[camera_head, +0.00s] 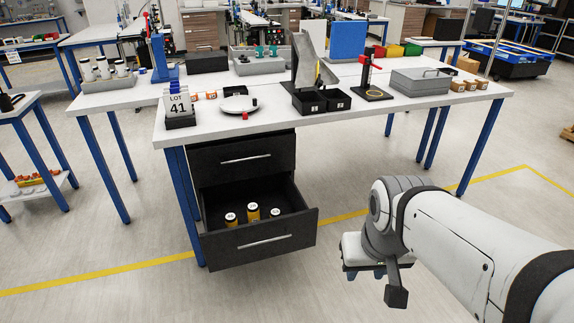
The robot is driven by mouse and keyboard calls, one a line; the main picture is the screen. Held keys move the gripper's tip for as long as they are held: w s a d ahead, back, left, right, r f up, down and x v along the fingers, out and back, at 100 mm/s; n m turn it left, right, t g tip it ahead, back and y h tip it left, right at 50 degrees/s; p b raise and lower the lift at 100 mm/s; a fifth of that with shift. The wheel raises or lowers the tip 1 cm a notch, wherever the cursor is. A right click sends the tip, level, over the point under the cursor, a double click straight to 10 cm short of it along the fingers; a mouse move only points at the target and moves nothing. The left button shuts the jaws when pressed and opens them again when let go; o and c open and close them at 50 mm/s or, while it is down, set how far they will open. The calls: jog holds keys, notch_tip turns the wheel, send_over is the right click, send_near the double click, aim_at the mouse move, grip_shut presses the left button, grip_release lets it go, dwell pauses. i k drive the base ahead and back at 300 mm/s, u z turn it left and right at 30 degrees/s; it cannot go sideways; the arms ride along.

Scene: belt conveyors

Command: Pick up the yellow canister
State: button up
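The lower drawer (262,241) of the black drawer unit under the table is pulled open. Three small canisters stand upright in it, each with a light top. The middle canister (253,211) shows the most yellow. The left canister (231,219) and right canister (275,215) show yellow and dark bands, and their lower parts are partly hidden by the drawer front. My gripper (367,273) hangs to the right of the drawer, apart from it and the canisters. Its fingers are mostly hidden under the wrist, so its opening is unclear.
The white table (340,122) with blue legs spans above the drawers. On it stand a LOT 41 sign (178,105), black bins (321,100) and a grey box (420,81). Open floor lies in front of the drawer and around my arm.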

aim_at(274, 213)
jog(key=z, duration=0.1)
jog(key=i, duration=1.6)
jog(key=u, duration=0.75)
jog(key=i, duration=0.5)
jog(key=u, duration=0.3)
jog(key=k, duration=0.8)
jog(key=u, duration=0.2)
jog(key=i, duration=0.8)
jog(key=z, duration=0.05)
